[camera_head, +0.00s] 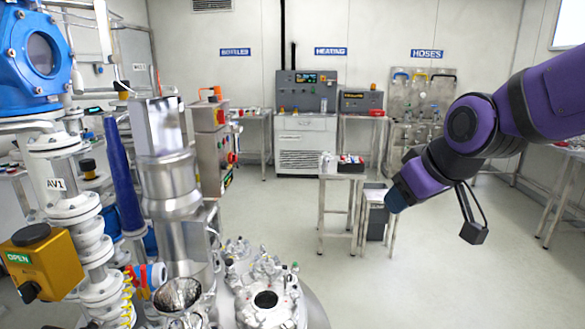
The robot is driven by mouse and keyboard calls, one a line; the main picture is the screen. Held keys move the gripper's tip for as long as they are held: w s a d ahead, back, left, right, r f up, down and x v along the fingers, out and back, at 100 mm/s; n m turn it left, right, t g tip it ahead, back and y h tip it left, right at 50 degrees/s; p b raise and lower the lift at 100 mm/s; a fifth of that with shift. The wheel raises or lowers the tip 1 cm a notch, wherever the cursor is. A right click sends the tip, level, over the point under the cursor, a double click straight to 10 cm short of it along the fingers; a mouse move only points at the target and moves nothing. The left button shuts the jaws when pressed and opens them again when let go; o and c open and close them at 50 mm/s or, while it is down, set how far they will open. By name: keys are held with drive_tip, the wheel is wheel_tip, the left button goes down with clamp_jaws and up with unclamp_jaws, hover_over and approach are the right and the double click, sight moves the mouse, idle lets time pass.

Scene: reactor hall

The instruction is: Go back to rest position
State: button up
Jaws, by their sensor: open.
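My purple and black arm reaches in from the right edge. Its end, with my gripper (398,196), points down and left above the open floor. The gripper is open, though its fingers are hard to make out at this size. I see nothing held in it. A black bracket with a small block (473,231) hangs beside the wrist. The gripper appears clear of the reactor vessel (315,308) at the lower middle.
A blue-and-steel pipe assembly with a yellow valve box (45,262) fills the left. A small table (341,177) and a grey bin (376,222) stand behind my gripper in the picture. A grey cabinet (306,140) stands at the back wall. Floor is free at lower right.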

drive_tip(key=s+d+r+m+g+h, duration=0.1)
drive_tip(key=s+d+m, duration=0.1)
drive_tip(key=s+d, duration=0.3)
drive_tip(key=s+d+r+m+h, duration=0.1)
drive_tip(key=s+d+m, duration=0.2)
drive_tip(key=s, duration=0.8)
drive_tip(key=d, duration=0.2)
drive_tip(key=shift+s+d+r+m+g+h, duration=0.2)
drive_tip(key=shift+d+r+m+g+h, duration=0.1)
drive_tip(key=shift+d+r+g, duration=0.1)
